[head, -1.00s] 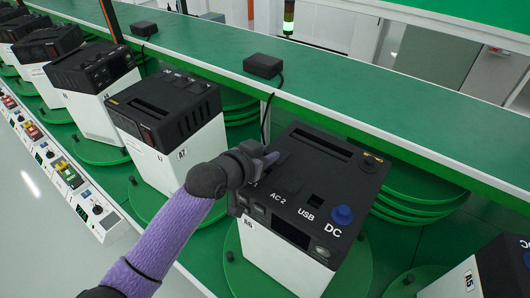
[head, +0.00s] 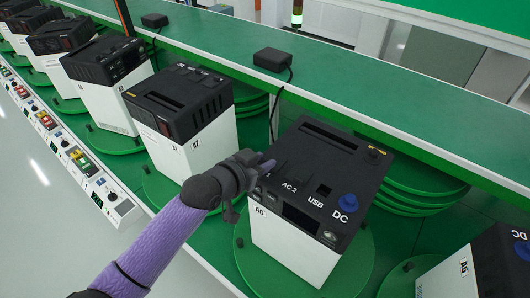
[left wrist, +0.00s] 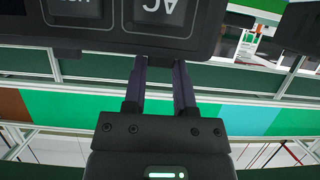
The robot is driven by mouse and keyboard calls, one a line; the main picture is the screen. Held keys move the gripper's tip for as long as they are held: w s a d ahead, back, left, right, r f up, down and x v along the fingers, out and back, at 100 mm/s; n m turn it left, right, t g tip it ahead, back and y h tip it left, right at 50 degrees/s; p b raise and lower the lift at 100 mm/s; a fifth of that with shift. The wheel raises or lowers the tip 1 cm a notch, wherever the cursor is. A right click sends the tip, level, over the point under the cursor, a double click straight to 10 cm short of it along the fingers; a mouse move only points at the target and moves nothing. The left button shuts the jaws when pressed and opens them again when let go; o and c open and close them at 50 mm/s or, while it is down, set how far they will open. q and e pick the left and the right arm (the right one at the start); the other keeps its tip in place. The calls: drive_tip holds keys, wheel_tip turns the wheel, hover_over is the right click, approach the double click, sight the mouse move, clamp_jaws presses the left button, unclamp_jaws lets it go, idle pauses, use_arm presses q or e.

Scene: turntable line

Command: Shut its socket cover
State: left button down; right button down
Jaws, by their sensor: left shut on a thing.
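The power unit marked A6 (head: 300,247) has a white body and a black top (head: 318,178) with AC 2, USB and DC labels and a blue knob (head: 348,203). My left gripper (head: 262,166) is at the top's left side, by the AC sockets, and is shut on a socket cover there. The arm hides most of that cover, so its angle cannot be told. In the left wrist view, the two fingers (left wrist: 160,78) run up to the black housing, just below a square panel lettered AC (left wrist: 160,12). Their tips are hidden. My right gripper is out of view.
The unit stands on a green turntable (head: 362,262). A similar unit, A7 (head: 190,150), stands to the left and another (head: 490,265) to the right. A green shelf (head: 390,100) with a small black box (head: 272,61) runs behind. Control boxes (head: 112,200) line the left.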

use_arm(q)
drive_tip(key=shift+c, duration=2)
unclamp_jaws()
drive_tip(key=shift+a, duration=0.1)
drive_tip(key=v, duration=1)
drive_tip(key=shift+p, duration=0.3)
drive_tip(key=shift+f, duration=0.15)
